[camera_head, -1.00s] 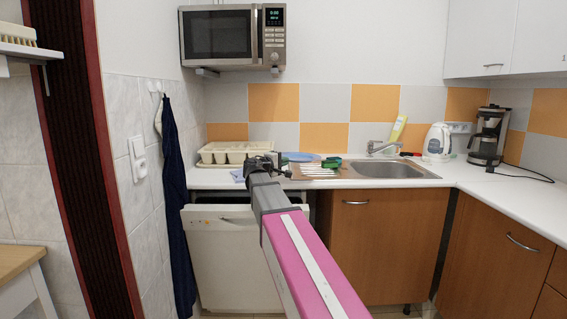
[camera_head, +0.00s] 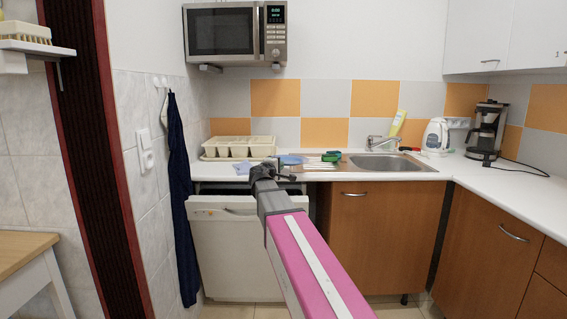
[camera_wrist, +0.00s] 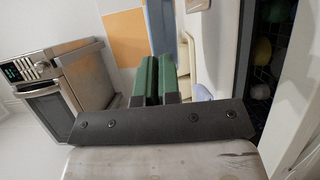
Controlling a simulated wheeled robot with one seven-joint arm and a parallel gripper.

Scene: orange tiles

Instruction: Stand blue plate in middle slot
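The blue plate (camera_head: 290,159) shows just right of my gripper (camera_head: 268,170) above the left part of the counter. In the wrist view the green fingers of my gripper (camera_wrist: 157,82) are close together. The blue plate (camera_wrist: 160,28) extends beyond their tips, and they appear shut on its edge. The exact contact is hidden. The cream slotted rack (camera_head: 240,147) stands on the counter against the tiles, left of and behind my gripper, apart from the plate. Part of the rack (camera_wrist: 188,45) shows beside the plate in the wrist view.
A light blue cloth (camera_head: 243,168) lies in front of the rack. Green items (camera_head: 331,157) lie right of the plate, beside the sink (camera_head: 385,163). The microwave (camera_head: 236,32) hangs above the rack. The dishwasher (camera_head: 240,250) below is partly open.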

